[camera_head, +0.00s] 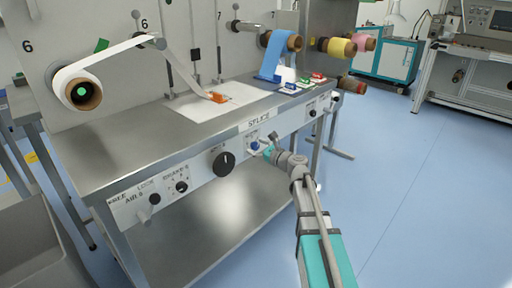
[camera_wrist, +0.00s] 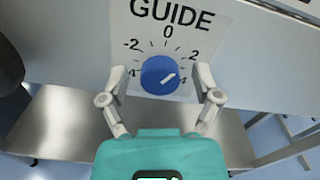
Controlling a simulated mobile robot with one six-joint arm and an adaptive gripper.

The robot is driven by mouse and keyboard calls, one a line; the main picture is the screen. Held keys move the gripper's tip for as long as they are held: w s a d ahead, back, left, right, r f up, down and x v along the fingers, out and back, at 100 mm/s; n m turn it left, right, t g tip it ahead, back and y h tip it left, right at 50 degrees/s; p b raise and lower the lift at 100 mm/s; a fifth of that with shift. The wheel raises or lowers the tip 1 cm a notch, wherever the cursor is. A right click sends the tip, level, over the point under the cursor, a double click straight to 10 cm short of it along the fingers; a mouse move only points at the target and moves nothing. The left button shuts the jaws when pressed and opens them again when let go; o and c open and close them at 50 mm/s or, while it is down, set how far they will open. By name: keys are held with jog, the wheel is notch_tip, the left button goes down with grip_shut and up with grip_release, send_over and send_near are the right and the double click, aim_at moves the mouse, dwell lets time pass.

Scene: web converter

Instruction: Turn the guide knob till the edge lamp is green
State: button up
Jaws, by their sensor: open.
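The guide knob (camera_wrist: 160,75) is a round blue knob on a white panel marked GUIDE, with a scale from -4 to 4. Its white pointer line slants up and right, towards the part of the scale between 2 and 4. In the head view the knob (camera_head: 254,146) is on the bench's front panel. My gripper (camera_wrist: 161,74) is open, with one finger on each side of the knob and a gap showing on both sides. My gripper (camera_head: 267,149) also shows at the panel in the head view. I cannot make out the edge lamp.
A large black knob (camera_head: 223,162) sits left of the guide knob on the same front panel. Smaller knobs (camera_head: 181,186) are further left. The bench top (camera_head: 150,125) carries a white sheet and coloured blocks. The blue floor (camera_head: 400,180) at the right is clear.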

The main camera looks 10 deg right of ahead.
jog(key=shift+w+a, duration=0.1)
jog(key=shift+w, duration=0.05)
grip_shut()
dwell(0.4)
jog(key=shift+m, duration=0.3)
jog(key=shift+m, duration=2.6)
grip_release()
